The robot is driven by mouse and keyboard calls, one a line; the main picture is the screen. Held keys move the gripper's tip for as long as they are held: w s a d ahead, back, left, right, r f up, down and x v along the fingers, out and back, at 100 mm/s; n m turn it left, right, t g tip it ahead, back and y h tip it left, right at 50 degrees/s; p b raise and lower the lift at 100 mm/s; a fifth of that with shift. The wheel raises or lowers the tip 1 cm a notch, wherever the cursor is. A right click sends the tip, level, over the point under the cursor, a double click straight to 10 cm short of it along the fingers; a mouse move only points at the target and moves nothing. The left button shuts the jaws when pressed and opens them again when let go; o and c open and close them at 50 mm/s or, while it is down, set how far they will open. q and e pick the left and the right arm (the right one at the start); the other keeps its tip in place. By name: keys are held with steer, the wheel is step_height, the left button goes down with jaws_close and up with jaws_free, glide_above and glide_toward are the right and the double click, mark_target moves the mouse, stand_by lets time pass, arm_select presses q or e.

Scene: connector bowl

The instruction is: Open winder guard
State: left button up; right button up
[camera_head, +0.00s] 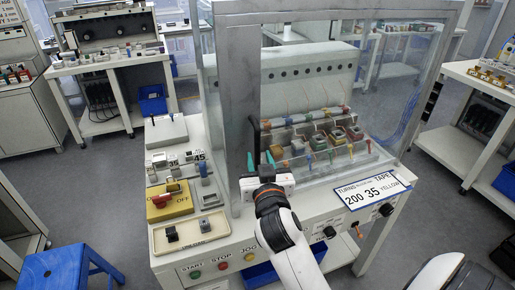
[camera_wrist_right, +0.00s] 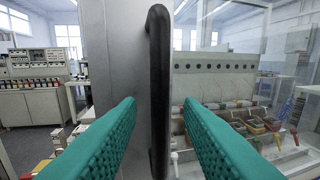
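The winder guard (camera_head: 400,65) is a clear panel with a grey frame across the front of the winder, and it looks shut. Its black upright bar handle (camera_head: 254,138) is at the guard's left side, and in the right wrist view the handle (camera_wrist_right: 158,90) stands on a grey post. My right gripper (camera_head: 260,161) is open, with teal pads. In the wrist view its fingers (camera_wrist_right: 160,108) lie left and right of the handle, with a gap on both sides. How deep the handle sits between them is hard to tell. My left gripper is out of view.
Behind the guard are rows of coloured wound parts (camera_head: 318,143). A control panel with a yellow switch plate (camera_head: 170,203) is left of my arm. A label plate (camera_head: 370,191) is on the right front edge. A blue stool (camera_head: 68,268) stands front left.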

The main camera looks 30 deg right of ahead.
mark_target(258, 153)
steer(key=shift+x, duration=1.9)
jaws_close()
